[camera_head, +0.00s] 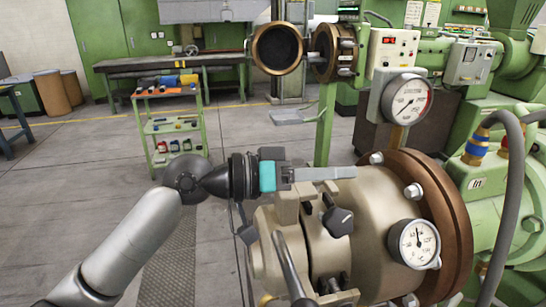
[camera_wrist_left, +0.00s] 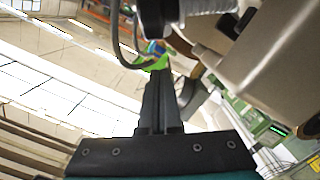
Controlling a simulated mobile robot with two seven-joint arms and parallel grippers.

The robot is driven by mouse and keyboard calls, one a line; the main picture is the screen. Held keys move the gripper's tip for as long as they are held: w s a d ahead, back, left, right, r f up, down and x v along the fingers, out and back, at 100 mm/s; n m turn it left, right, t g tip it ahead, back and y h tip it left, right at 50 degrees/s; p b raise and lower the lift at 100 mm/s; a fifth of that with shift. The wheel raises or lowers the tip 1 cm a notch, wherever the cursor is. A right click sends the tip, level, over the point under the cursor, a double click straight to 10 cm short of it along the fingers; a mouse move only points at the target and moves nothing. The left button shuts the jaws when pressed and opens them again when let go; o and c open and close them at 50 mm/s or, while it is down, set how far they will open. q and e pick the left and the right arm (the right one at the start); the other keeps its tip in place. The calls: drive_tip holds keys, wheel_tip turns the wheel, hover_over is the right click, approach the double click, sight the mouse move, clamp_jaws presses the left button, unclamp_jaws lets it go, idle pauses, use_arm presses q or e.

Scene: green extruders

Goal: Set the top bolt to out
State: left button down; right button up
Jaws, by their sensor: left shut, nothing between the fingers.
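The beige extruder head (camera_head: 325,255) is at the lower middle of the head view. The top bolt (camera_head: 338,220), with a dark faceted head, sits at its upper side by a slot between the beige flanges. My left gripper (camera_head: 350,172) is shut and empty, pointing right just above the head and the bolt in the picture. I cannot tell whether it touches anything. In the left wrist view my closed fingers (camera_wrist_left: 160,75) point up the picture, with a grey ribbed and black part, perhaps a bolt (camera_wrist_left: 195,10), beyond them. My right gripper is not in view.
A brown flange (camera_head: 455,215) and pressure gauge (camera_head: 413,244) are right of the bolt; another gauge (camera_head: 406,99) stands above. A grey handle (camera_head: 288,268) rises in front. A green tool cart (camera_head: 172,128) and workbench (camera_head: 170,62) are behind. The left floor is clear.

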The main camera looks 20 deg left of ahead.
use_arm(q)
drive_tip(key=b+v, duration=0.3)
drive_tip(key=v, duration=0.7)
